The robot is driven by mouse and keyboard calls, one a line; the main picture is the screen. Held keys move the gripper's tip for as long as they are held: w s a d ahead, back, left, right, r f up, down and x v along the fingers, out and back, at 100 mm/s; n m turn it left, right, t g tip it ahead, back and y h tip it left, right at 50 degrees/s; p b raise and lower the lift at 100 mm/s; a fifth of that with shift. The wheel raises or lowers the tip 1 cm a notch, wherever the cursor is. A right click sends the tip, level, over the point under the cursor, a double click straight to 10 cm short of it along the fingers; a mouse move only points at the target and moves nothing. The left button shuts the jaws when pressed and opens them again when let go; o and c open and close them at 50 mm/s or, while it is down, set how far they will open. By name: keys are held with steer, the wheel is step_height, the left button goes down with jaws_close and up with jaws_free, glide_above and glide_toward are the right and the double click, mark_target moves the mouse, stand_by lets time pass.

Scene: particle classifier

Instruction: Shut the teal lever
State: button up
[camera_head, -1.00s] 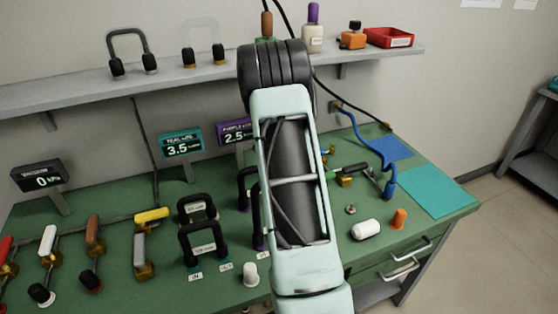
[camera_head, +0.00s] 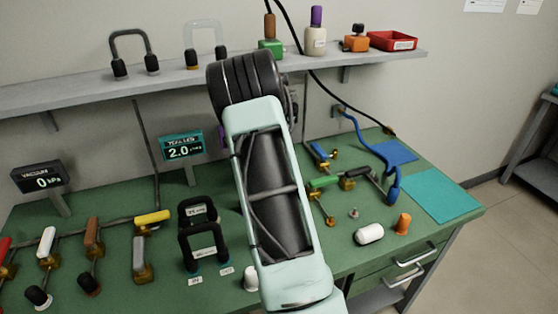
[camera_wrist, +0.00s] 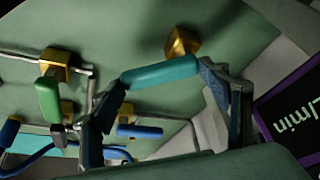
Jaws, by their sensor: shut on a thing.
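The teal lever (camera_wrist: 158,73) shows in the wrist view as a rounded teal handle, near a brass valve body (camera_wrist: 182,42). My gripper (camera_wrist: 163,76) is shut on the handle, one dark finger at each end of it. In the head view my arm hides the lever and the gripper. The teal readout (camera_head: 182,148) on the bench shows 2.0.
A green-handled valve (camera_wrist: 48,98) and a blue-handled one (camera_wrist: 140,131) sit nearby in the wrist view. A purple-framed display (camera_wrist: 290,115) stands close on the right. The teal mat (camera_head: 437,196) is clear.

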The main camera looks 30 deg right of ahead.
steer(key=o, duration=1.7)
steer(key=shift+w, duration=0.1)
